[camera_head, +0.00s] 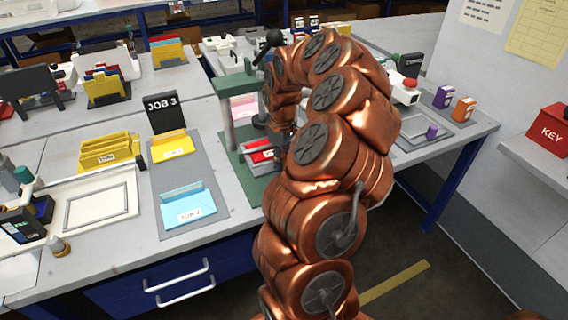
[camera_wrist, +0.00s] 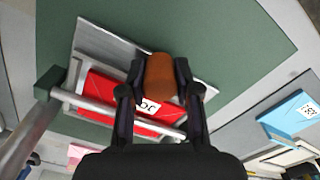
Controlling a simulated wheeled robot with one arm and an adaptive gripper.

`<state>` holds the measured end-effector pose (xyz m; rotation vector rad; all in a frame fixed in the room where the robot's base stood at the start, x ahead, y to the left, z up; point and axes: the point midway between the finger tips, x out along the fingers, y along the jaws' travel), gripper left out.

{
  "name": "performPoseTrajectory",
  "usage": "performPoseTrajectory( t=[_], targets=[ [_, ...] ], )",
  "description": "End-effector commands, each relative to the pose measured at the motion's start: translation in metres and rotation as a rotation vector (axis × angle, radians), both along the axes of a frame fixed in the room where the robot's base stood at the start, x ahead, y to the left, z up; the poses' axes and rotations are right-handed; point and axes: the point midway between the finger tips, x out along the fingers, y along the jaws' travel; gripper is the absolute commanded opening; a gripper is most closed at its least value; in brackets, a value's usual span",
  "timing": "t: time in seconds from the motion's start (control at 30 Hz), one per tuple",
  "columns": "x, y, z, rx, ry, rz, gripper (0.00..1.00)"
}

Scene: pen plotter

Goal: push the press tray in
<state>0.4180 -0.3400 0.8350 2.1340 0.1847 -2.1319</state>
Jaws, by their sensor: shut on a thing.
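The press has a green frame (camera_head: 224,112) with a dark ball on its lever, and stands on a green base (camera_wrist: 230,40). The grey metal press tray (camera_wrist: 100,42) lies over the base in the wrist view and bears a red card (camera_wrist: 108,92) with a white label. The red card also shows in the head view (camera_head: 262,152), at the front of the press. My gripper (camera_wrist: 160,68) is shut on an orange-brown handle (camera_wrist: 160,85) at the tray. In the head view my arm hides the gripper's fingers and part of the press.
A blue card holder (camera_head: 188,207) and a yellow one (camera_head: 172,146) stand left of the press, before a black JOB 3 sign (camera_head: 165,113). Right of my arm are a purple block (camera_head: 443,97) and an orange block (camera_head: 464,109). The bench's front edge is close to the press.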

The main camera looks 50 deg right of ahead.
Motion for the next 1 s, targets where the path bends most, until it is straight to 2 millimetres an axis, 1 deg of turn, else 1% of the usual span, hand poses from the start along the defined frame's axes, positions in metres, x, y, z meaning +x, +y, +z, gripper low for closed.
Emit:
performPoseTrajectory(
  t=[0.13,0.43,0.47,0.6,0.7,1.0],
  targets=[
    [0.0062,-0.0021,0.0007,-0.003,-0.001,0.002,0.00],
    [0.0067,-0.0020,0.0004,-0.003,-0.001,0.004,0.00],
    [0.0067,-0.0020,0.0004,-0.003,-0.001,0.004,0.33],
    [0.0066,-0.0020,0.0003,-0.002,0.001,0.003,0.48],
    [0.0066,-0.0019,0.0002,-0.002,0.001,0.003,0.58],
    [0.0061,-0.0018,0.0000,-0.002,0.001,0.003,0.58]
  ],
)
